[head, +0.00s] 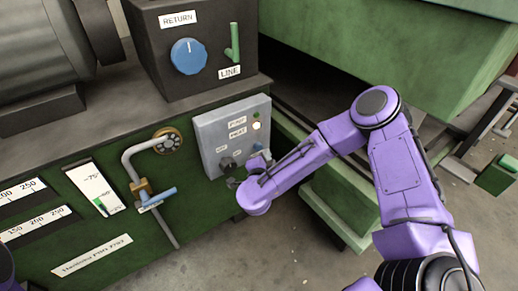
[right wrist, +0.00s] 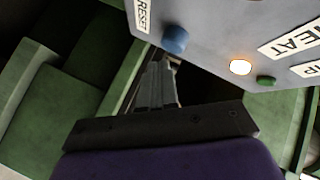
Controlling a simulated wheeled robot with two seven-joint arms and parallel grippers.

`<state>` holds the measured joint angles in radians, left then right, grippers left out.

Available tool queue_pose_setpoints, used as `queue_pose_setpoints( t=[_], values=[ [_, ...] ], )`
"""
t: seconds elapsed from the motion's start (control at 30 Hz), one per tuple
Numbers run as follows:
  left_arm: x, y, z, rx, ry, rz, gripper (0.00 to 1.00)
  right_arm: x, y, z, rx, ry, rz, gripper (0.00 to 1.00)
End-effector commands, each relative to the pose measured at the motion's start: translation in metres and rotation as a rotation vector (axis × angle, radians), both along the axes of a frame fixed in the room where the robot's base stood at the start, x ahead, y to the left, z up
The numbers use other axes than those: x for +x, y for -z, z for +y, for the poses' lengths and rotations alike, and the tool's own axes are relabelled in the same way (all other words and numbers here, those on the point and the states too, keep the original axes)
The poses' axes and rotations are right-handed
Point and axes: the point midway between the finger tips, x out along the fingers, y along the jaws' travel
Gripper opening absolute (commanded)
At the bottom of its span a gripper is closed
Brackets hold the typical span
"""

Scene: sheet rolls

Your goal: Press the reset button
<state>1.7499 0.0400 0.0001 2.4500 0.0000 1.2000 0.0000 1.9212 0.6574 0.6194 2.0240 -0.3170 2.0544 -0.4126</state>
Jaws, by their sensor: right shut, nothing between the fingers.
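The blue reset button (head: 257,147) sits low on the right side of the grey control panel (head: 205,131). In the right wrist view the blue button (right wrist: 174,39) is beside a RESET label (right wrist: 142,14). My right gripper (right wrist: 168,64) is shut and empty, its fingertips just below the button in that picture; whether they touch it I cannot tell. In the head view the right gripper (head: 263,158) is small and partly hidden by my purple arm, close to the panel's lower right. My left gripper is out of view.
Dark knobs (head: 227,164) sit at the panel's lower left. A lit lamp (right wrist: 240,67) and a green lamp (right wrist: 266,80) are near the button. A pipe with a blue-handled valve (head: 156,200) stands left of the panel. A black box with a blue dial (head: 188,56) is above.

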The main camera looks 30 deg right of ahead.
Motion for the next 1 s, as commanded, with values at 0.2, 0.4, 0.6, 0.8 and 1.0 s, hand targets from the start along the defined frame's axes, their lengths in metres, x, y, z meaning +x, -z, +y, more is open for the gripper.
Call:
queue_pose_setpoints(
  t=[0.2, 0.4, 0.6, 0.8, 1.0],
  values=[
    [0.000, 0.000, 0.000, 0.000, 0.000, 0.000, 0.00, 0.002, 0.000, 0.000, 0.000, -0.001, -0.001, 0.00],
    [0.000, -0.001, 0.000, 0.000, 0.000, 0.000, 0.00, 0.008, 0.000, 0.001, -0.001, -0.001, 0.000, 0.00],
    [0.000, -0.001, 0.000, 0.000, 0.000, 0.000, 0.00, 0.009, 0.000, 0.001, 0.000, 0.000, 0.000, 0.00],
    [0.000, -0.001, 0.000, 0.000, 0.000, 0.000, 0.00, 0.009, 0.000, 0.001, 0.000, 0.000, 0.000, 0.00],
    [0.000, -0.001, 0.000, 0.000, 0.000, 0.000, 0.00, 0.012, 0.000, 0.001, 0.000, 0.000, 0.000, 0.00]
  ],
)
